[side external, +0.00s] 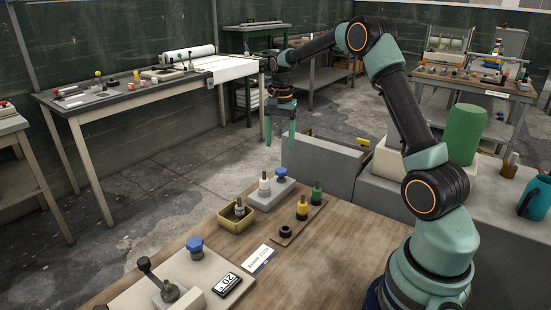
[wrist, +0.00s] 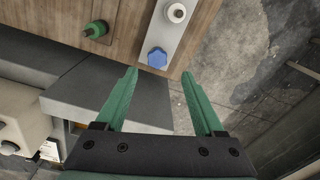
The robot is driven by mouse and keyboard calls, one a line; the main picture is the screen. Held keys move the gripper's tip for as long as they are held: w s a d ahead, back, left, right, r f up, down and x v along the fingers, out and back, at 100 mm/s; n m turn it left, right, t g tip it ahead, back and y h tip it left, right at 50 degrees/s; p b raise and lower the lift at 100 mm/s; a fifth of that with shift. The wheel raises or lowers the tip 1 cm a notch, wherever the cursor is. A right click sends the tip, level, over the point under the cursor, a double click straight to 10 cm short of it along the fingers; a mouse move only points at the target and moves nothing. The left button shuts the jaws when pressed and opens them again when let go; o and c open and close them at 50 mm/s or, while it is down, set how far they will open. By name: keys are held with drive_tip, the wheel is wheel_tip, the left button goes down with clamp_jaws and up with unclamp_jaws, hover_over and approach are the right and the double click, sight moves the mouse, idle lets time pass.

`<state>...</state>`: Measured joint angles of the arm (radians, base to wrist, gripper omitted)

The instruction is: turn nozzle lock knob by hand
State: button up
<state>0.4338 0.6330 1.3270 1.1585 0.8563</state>
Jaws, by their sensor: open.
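A blue lobed knob (side external: 282,173) stands on a grey block (side external: 262,200) at the table's far edge, beside a white-and-grey nozzle-like fitting (side external: 264,184). In the wrist view the blue knob (wrist: 157,58) lies just beyond the gap between my fingertips, with the white fitting (wrist: 176,12) farther up. A second blue knob (side external: 195,246) sits on a beige plate near the front; I cannot tell by label which one is the nozzle lock knob. My gripper (side external: 279,141) is open and empty, fingers pointing down, apart from the knob and above it.
A yellow tray (side external: 234,222) holds a small fitting. A wooden strip (side external: 294,228) carries yellow, green and black fittings; the green one (wrist: 96,29) shows in the wrist view. A black-handled lever (side external: 158,277) and a display (side external: 227,285) stand near the front. The table's right side is bare.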

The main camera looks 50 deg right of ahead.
sight(281, 171)
drive_tip(key=shift+d+f+m, duration=0.4)
drive_tip(key=shift+d+f, duration=0.25)
drive_tip(key=shift+f, duration=4.1)
drive_tip(key=shift+f, duration=0.1)
drive_tip(key=c, duration=1)
